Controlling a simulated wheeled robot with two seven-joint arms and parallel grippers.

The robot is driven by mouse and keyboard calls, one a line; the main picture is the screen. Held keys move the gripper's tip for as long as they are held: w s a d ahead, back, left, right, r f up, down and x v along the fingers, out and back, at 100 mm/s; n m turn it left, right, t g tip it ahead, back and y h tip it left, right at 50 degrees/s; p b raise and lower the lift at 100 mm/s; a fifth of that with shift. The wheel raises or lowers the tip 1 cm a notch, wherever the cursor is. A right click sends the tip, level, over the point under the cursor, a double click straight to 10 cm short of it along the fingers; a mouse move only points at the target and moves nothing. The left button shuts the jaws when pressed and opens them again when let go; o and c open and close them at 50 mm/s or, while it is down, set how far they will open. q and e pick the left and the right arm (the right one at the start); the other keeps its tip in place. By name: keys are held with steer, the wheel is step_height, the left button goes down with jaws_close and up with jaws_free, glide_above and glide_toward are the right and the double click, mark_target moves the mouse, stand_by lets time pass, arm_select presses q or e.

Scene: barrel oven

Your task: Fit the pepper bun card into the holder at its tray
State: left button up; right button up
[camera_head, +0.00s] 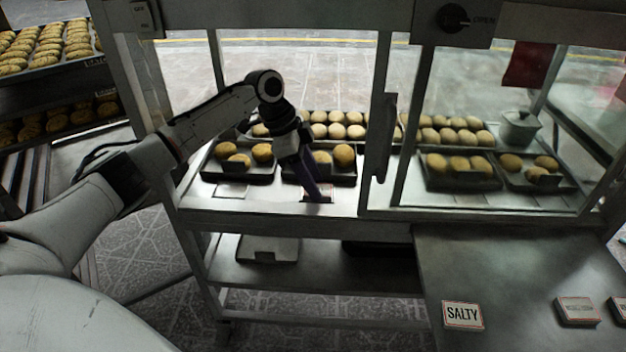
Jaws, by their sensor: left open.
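My left gripper (314,190) reaches into the left opening of the glass case and points down in front of a tray of buns (345,178). It is open. A small pale card with a reddish edge (328,191) shows right at its fingertips, on the case floor or just above it; I cannot tell which, nor whether the fingers touch it. Its writing is too small to read, so I cannot tell if it is the pepper bun card. A small dark holder (322,170) seems to stand at that tray, partly hidden by the gripper. My right gripper is not in view.
A card reading SALTY (463,315) lies on the side counter (520,260), with other cards (577,311) to its right. Another bun tray (238,178) stands left of the gripper. A frame post (378,110) and glass close off the right half, with a lidded pot (519,128).

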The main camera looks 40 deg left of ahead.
arm_select(q)
steer(key=shift+s+d+r+b, duration=0.15)
steer(key=shift+r+b, duration=0.2)
steer(key=shift+r, duration=0.05)
steer(key=p+v, duration=0.2)
steer(key=v, duration=0.6)
steer(key=shift+p, duration=0.3)
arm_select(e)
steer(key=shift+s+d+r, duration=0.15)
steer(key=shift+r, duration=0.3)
arm_select(q)
steer(key=shift+d, duration=0.1)
